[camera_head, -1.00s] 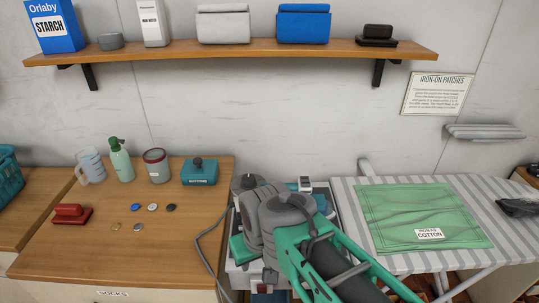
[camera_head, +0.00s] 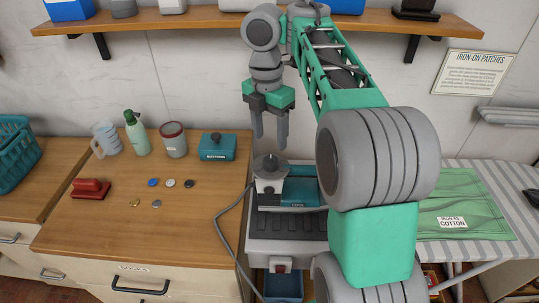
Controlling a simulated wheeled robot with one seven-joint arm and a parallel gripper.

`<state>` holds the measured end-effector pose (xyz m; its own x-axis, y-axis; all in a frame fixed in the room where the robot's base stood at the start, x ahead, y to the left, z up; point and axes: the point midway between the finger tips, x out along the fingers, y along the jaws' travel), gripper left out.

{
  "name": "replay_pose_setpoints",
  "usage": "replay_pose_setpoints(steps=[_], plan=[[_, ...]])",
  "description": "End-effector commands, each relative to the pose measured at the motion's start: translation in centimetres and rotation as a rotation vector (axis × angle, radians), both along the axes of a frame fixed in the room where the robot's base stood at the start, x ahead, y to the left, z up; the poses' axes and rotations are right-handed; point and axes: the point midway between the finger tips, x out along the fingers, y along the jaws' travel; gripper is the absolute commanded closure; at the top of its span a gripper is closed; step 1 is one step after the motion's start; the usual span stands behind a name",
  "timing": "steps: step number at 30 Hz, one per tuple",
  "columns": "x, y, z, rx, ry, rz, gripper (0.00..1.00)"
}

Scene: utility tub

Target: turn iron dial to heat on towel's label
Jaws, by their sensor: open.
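The iron (camera_head: 300,190) is teal and grey and rests on a grey stand (camera_head: 290,228), partly hidden behind my arm. Its dial (camera_head: 269,172) is a grey knob with a dark top; its setting is too small to read. The green towel (camera_head: 470,200) lies on the ironing board, and its white label (camera_head: 452,222) reads "IRON AS COTTON". My gripper (camera_head: 270,136) points down above the dial, open and empty, with its fingertips a little above the knob and apart from it.
A cord (camera_head: 222,225) runs beside the stand. A shelf (camera_head: 180,23) spans the wall above.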

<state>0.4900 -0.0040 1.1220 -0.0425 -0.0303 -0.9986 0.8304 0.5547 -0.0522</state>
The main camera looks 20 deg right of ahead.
Motion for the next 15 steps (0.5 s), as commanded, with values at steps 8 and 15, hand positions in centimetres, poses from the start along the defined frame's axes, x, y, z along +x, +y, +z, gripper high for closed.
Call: replay_pose_setpoints(steps=[8, 15], plan=[[-0.2, 0.0, -5.9, 0.002, -0.002, -0.003, 0.43], [-0.3, 0.0, -7.1, 0.003, -0.003, -0.005, 0.43]])
